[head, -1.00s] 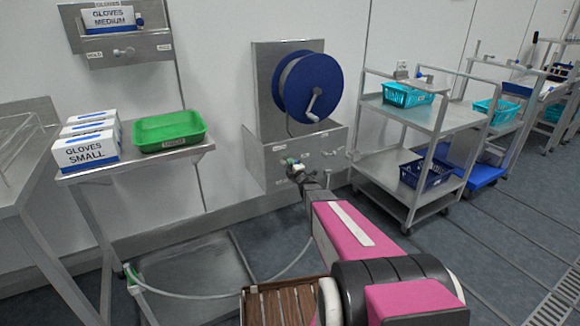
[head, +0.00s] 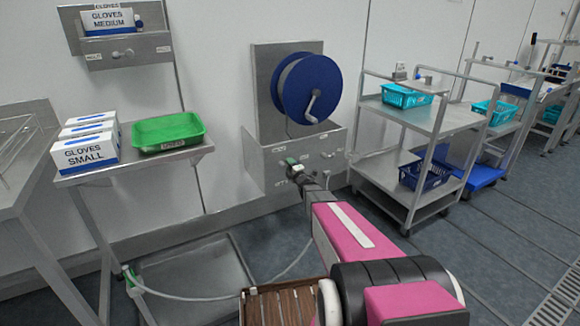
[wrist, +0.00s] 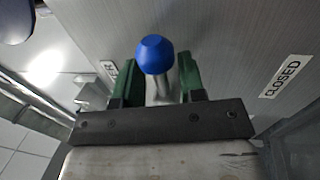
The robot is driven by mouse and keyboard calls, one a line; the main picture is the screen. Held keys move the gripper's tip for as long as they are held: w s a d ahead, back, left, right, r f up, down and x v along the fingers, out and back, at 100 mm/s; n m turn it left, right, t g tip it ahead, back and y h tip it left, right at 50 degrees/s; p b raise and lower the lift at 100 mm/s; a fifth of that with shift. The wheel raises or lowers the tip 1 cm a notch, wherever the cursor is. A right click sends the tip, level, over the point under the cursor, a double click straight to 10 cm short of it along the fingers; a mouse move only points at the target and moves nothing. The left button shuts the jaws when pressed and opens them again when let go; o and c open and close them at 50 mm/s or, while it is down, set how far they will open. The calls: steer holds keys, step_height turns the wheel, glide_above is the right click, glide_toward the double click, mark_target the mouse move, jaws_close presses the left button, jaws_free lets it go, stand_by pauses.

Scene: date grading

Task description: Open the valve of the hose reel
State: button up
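The hose reel (head: 292,85) is a blue drum with a crank, mounted on a steel wall panel (head: 258,150). In the head view my gripper (head: 291,162) is at the lower front of this panel. In the wrist view a blue knob (wrist: 155,54) on a metal stem stands between the two green fingers of my gripper (wrist: 160,68). The fingers are apart, with a gap beside the stem, so they are open around it. A CLOSED label (wrist: 286,77) is to the right. Another label (wrist: 109,72) at left is partly hidden by a finger. The knob cannot be made out in the head view.
A steel trolley (head: 447,126) with baskets stands right of the reel. At left, a stand (head: 90,178) carries a green tray (head: 168,133) and glove boxes (head: 85,152). A pale hose (head: 205,297) runs low across the floor area.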

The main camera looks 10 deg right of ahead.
steer(key=shift+s, duration=0.1)
steer(key=v, duration=1)
steer(key=shift+s, duration=0.3)
